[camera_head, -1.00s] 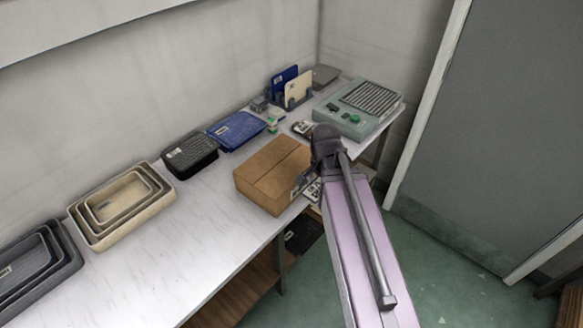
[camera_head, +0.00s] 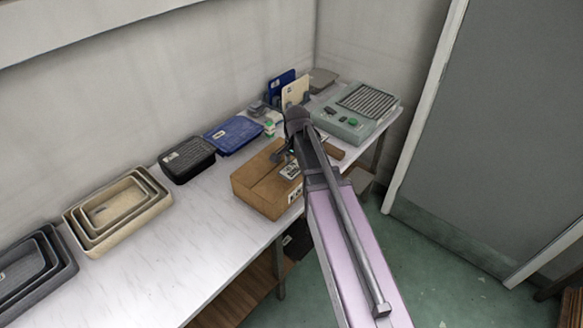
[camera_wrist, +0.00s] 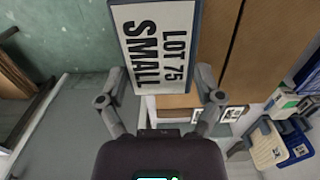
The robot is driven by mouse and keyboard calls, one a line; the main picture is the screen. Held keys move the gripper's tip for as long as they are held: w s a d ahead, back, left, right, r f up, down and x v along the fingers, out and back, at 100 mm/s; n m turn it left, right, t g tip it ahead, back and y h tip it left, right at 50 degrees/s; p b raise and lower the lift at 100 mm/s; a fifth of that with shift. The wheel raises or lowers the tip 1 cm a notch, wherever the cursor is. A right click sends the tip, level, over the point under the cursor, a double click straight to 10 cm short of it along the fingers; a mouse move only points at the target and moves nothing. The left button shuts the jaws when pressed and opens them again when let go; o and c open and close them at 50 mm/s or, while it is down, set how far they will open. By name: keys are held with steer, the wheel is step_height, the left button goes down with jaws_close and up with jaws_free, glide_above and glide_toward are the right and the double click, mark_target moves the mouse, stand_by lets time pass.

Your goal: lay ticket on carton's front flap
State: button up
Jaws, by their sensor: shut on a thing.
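The ticket (camera_wrist: 160,45) is a pale card with a dark edge reading "LOT 75 SMALL" in the wrist view. My gripper (camera_wrist: 160,97) is shut on it. The ticket also shows in the head view (camera_head: 291,170), in front of the carton's right part. The brown carton (camera_head: 252,194) stands near the table's front edge, with a white label on its side. In the wrist view the carton (camera_wrist: 262,50) lies right of the ticket, with a dark seam along it. I cannot tell whether the ticket touches it. My gripper (camera_head: 284,153) and arm hide part of the carton.
A brown strip (camera_head: 334,149) shows right of my arm. A green-grey machine (camera_head: 352,120) stands behind it. A blue tray (camera_head: 232,134), a black basket (camera_head: 187,160) and nested beige trays (camera_head: 75,222) line the table's back. The table's front left is clear.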

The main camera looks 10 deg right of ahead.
mark_target(291, 167)
steer(key=shift+w+a+f, duration=0.1)
steer(key=shift+w+a, duration=0.05)
steer(key=shift+w, duration=0.35)
steer(key=shift+w+a, duration=0.15)
steer(key=shift+w, duration=0.3)
steer(key=shift+w+a, duration=0.15)
steer(key=shift+w, duration=0.45)
step_height(291, 167, down, 4)
steer(key=b, duration=0.3)
steer(key=shift+b, duration=0.35)
steer(key=o, duration=0.7)
